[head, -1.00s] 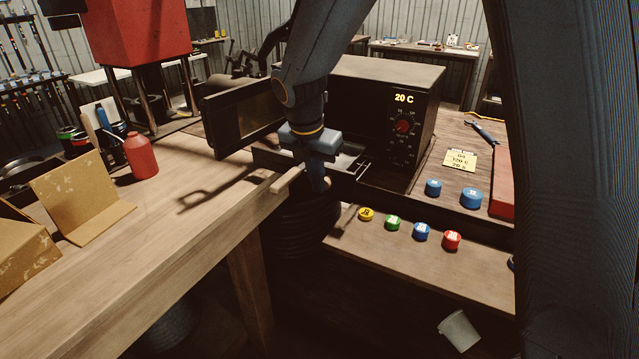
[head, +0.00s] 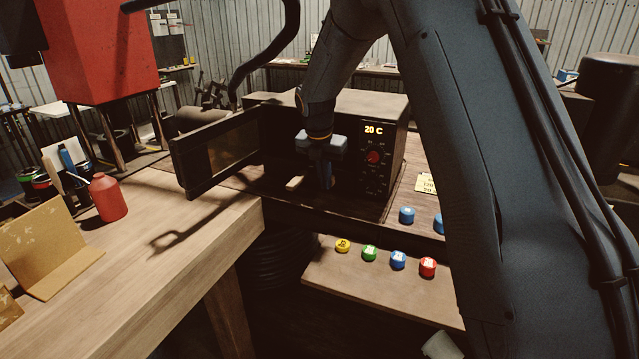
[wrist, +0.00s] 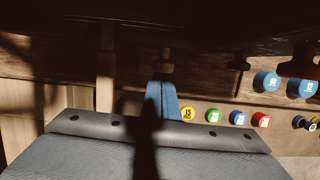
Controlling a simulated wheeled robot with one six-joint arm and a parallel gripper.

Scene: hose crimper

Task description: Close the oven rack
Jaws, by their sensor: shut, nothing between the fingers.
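The dark oven (head: 385,150) stands on the bench with its display reading 20 C. Its door (head: 215,157) hangs open to the left. A pale wooden handle (head: 294,183) shows low at the oven mouth, just left of my gripper; the rack behind it is mostly hidden by my gripper and the oven's shadow. My gripper (head: 326,182) is shut and empty, pointing down in front of the oven opening. Its blue fingers (wrist: 163,100) show in the wrist view. I cannot tell whether they touch the handle.
Yellow (head: 343,246), green (head: 370,253), blue and red (head: 428,267) caps line the lower shelf. More blue caps (head: 406,215) sit on the bench right of the oven. A wooden table (head: 150,250) with a red bottle (head: 108,197) is at the left.

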